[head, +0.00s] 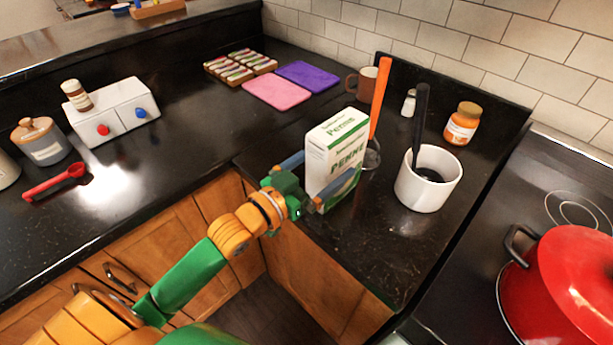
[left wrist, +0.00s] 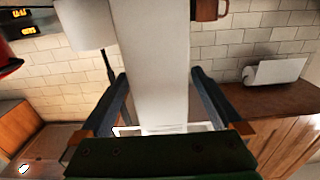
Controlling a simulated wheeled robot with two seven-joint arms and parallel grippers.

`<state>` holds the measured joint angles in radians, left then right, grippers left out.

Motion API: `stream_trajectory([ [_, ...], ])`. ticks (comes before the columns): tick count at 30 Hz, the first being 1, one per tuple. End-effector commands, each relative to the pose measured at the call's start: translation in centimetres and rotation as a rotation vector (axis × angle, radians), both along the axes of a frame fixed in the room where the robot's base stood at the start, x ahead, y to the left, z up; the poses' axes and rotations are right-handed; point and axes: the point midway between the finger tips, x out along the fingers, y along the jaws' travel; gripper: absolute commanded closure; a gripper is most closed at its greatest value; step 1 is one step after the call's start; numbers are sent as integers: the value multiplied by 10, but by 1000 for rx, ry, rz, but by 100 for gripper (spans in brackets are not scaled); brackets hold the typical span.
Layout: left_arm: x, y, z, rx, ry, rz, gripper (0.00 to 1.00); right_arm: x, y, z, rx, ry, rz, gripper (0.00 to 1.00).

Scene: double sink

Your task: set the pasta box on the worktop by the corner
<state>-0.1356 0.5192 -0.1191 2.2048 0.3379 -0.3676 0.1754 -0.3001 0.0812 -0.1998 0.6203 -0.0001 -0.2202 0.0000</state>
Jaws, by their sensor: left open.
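The pasta box (head: 335,152), white with green bands and "Penne" lettering, stands upright on the black worktop (head: 270,130) near the inner corner of the counter. My left gripper (head: 328,168) is open, with one finger on each side of the box. In the left wrist view the white narrow side of the box (left wrist: 152,60) lies between the two fingers (left wrist: 160,100). I cannot tell whether either finger touches it. The foot of the box is partly hidden by a finger. My right gripper is not in view.
A white crock (head: 428,180) with a black utensil stands right of the box, and an orange-handled utensil (head: 380,95) is just behind it. A red pot (head: 565,280) is on the stove.

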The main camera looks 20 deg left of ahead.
Motion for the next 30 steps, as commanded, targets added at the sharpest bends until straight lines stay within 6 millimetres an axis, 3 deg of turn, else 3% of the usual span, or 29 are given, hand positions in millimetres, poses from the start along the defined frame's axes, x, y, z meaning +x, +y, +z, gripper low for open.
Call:
stream_trajectory([
  [6,-46,17,-5,1,5,1,0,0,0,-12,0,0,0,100],
  [12,-73,27,-2,-1,3,1,0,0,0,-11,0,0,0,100],
  [18,-84,30,0,0,1,-1,0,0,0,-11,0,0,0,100],
  [30,-84,30,0,0,0,-1,0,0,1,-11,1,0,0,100],
])
